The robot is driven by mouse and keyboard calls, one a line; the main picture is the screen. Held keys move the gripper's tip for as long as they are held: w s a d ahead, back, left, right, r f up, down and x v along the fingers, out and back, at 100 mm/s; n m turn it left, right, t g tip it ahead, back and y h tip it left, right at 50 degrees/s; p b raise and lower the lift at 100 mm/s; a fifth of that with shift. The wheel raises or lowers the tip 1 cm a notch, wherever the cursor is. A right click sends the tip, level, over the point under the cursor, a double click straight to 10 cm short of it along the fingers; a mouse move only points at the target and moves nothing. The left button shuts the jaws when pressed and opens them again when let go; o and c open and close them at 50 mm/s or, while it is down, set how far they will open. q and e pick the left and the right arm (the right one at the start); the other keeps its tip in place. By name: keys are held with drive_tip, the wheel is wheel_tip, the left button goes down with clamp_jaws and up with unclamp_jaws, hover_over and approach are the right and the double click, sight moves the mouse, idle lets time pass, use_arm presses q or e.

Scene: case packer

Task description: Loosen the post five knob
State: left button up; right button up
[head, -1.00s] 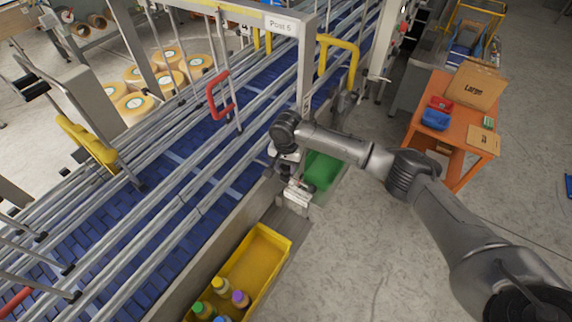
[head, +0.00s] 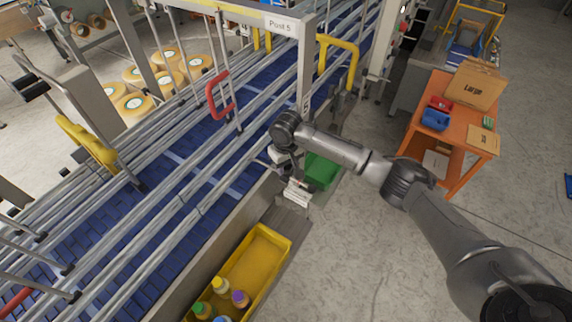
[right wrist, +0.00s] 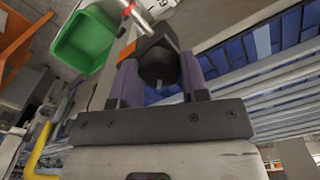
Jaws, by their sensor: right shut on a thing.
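The post five knob (right wrist: 158,62) is a dark, faceted knob with a lighter stem, seen in the right wrist view. My right gripper (right wrist: 161,78) is shut on it, with one purple-grey finger pad on each side. In the head view my right arm reaches in from the right and its wrist bends down beside the conveyor's near side, below the post marked 5 (head: 306,92). The knob and fingertips cannot be made out there. A white plate marked Post 5 (head: 280,25) hangs on the crossbar above. My left gripper is not in view.
A green bin (head: 321,171) stands close to my right wrist. A yellow bin (head: 278,246) with several bottles is nearer. Guide rails (head: 190,190) run along the blue conveyor. An orange table (head: 455,138) with a box stands right; the floor between is clear.

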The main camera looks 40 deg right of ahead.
drive_tip(key=n, duration=0.3)
drive_tip(key=shift+n, duration=0.3)
drive_tip(key=shift+r+n, duration=0.1)
drive_tip(key=shift+n, duration=1.6)
drive_tip(key=o, duration=0.9)
drive_tip(key=shift+o, duration=0.2)
wheel_tip(320, 180, up, 14)
drive_tip(key=b, duration=0.3)
